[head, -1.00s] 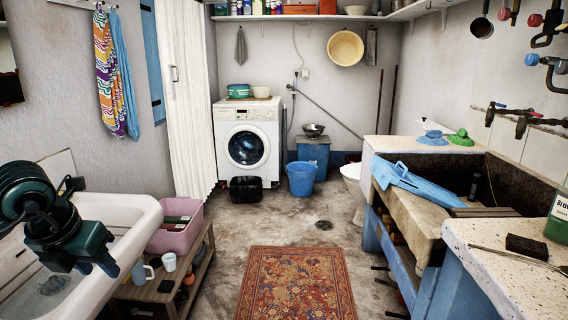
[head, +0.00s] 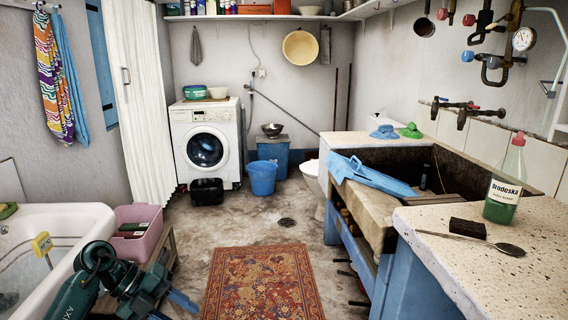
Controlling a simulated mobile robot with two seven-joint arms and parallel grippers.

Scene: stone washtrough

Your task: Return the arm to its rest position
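My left arm, dark green and black, comes in at the lower left in the head view. Its gripper (head: 172,306) hangs low, in front of the low wooden bench and right of the white tub (head: 75,216). The two blue-grey fingers look apart, with nothing visible between them; their lower ends are near or past the bottom edge. My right arm and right gripper are not in view.
A pink bin (head: 138,233) stands just behind my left arm. A patterned rug (head: 260,283) lies on clear floor to its right. The stone trough (head: 375,208) and speckled counter (head: 500,262), with a green bottle (head: 504,180) and spoon (head: 484,242), fill the right side.

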